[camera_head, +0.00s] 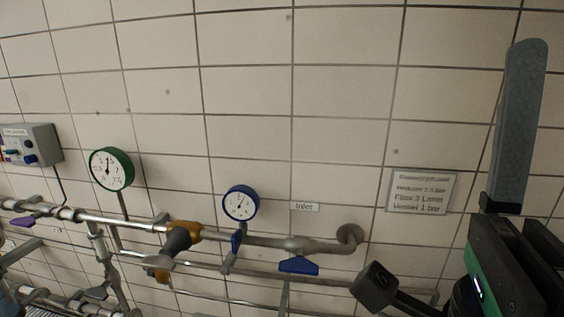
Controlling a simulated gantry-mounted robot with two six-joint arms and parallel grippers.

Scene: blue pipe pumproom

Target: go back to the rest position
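My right gripper (525,70) stands at the right edge of the head view, with a long grey finger pointing up in front of the tiled wall. Its black and green body is at the lower right. Only one finger shows clearly, so I cannot tell whether the gripper is open or shut. Nothing is seen held at the visible finger. My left gripper is not in view.
Pipes (270,241) run along the lower wall, with a green-rimmed gauge (111,169), a blue-rimmed gauge (241,203), a yellow-and-black valve (180,238) and a blue handle (299,266). A grey control box (32,145) is at left. A sign (420,191) hangs near my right gripper. The upper wall is bare.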

